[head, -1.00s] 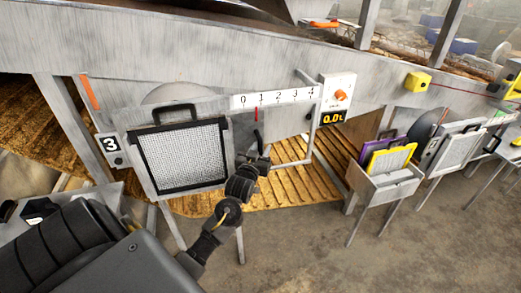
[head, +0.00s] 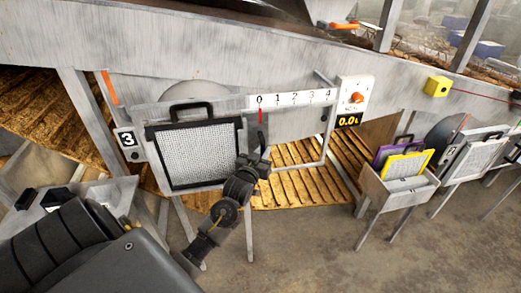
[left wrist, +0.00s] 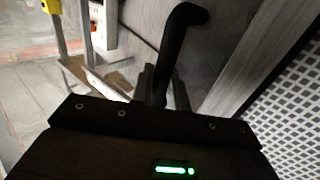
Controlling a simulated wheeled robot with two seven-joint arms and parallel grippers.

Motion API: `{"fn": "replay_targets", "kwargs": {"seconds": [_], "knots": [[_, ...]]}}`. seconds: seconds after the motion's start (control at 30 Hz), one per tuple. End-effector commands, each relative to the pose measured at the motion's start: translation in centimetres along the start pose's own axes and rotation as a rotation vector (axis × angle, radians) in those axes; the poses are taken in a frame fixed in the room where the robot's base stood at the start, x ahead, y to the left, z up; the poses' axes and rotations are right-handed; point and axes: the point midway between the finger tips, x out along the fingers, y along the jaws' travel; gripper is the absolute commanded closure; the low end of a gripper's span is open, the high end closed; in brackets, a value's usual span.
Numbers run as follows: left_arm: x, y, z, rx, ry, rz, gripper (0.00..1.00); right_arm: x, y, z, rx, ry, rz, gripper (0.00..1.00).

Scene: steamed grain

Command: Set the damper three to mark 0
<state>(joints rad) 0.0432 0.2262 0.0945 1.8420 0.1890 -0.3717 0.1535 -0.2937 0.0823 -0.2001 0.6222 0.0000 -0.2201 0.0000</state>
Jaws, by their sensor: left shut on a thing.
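The station marked 3 (head: 128,140) has a white scale (head: 293,98) numbered 0 to 4. A red pointer (head: 261,116) stands at the 0 mark. A black damper handle (head: 263,142) is below the pointer. My left gripper (head: 254,163) is at the handle's lower end. In the left wrist view, my left gripper (left wrist: 162,87) is shut on the black bent handle (left wrist: 176,42), which rises from between its fingers. My right gripper is not in view.
A black-framed mesh screen (head: 193,153) is close left of my gripper. A white box with an orange knob (head: 357,98) and a display is at the scale's right end. A bin with yellow and purple frames (head: 390,197) stands further right.

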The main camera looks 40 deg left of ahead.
Motion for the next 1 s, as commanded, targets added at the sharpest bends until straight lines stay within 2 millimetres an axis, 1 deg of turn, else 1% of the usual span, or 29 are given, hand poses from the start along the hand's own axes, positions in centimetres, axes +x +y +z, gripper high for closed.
{"fn": "replay_targets", "kwargs": {"seconds": [0.03, 0.17, 0.2, 0.33, 0.67, 0.77, 0.87, 1.0], "knots": [[0.0, -0.5, 0.1, -0.001, 0.0, -0.013, 1.0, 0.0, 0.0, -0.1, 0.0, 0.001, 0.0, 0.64], [0.1, -0.6, 0.1, -0.001, -0.001, -0.014, 1.0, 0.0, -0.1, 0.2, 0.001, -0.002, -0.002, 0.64], [0.1, -0.6, 0.1, -0.001, 0.0, -0.015, 0.83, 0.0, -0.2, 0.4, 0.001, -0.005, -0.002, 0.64], [0.1, -0.5, 0.1, -0.001, 0.0, -0.012, 0.66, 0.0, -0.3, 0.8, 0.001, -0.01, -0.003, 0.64], [-0.1, -0.1, 0.1, -0.002, 0.001, -0.007, 0.65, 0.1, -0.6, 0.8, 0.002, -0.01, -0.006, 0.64], [-1.1, -0.2, 0.3, -0.002, 0.0, -0.007, 0.65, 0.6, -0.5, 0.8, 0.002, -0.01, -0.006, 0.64], [-2.9, -0.2, 0.5, -0.003, 0.0, -0.008, 0.65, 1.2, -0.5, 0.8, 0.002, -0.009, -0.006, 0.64], [-5.9, -0.3, 0.5, -0.003, 0.0, -0.009, 0.65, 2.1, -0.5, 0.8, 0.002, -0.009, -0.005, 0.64]]}}
